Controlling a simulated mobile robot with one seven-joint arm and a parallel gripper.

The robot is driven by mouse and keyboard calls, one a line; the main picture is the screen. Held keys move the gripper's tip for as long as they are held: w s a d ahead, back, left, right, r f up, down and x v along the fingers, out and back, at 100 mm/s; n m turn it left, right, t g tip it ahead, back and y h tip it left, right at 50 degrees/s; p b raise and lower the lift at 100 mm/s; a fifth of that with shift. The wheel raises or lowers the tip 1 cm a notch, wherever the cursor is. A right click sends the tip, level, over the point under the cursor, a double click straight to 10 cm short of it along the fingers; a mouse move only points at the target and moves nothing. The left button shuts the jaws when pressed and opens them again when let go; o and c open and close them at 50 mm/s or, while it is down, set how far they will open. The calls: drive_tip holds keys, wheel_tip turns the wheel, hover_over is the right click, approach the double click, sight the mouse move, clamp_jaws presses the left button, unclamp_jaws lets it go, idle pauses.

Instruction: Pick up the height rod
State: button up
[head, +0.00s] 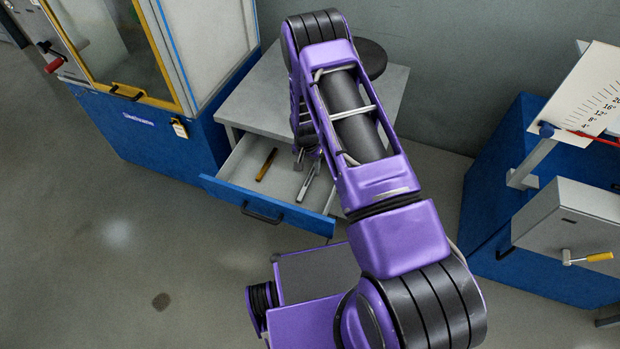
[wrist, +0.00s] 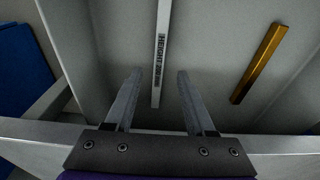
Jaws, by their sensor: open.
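The height rod (wrist: 161,50) is a slim pale grey bar with dark lettering along it. It lies in the open drawer (head: 228,186). In the wrist view its near end shows between the two fingers of my gripper (wrist: 160,73). The fingers are open, one on each side of the rod, with a gap to it on both sides. I cannot tell how high the fingers are above it. In the head view my arm hides most of the gripper and part of the drawer; a grey bar (head: 307,182) shows there beside the arm.
A brass-coloured bar (wrist: 259,64) lies in the same drawer, right of the rod in the wrist view. The drawer's front wall and handle (head: 262,213) are close to my arm. A blue cabinet (head: 150,138) stands left, another blue unit (head: 490,170) right. Floor at front left is clear.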

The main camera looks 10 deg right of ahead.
sight(310, 176)
wheel_tip(310, 176, down, 4)
drive_tip(key=shift+d+f+b, duration=0.1)
drive_tip(key=shift+b, duration=0.2)
drive_tip(key=shift+w, duration=0.1)
clamp_jaws()
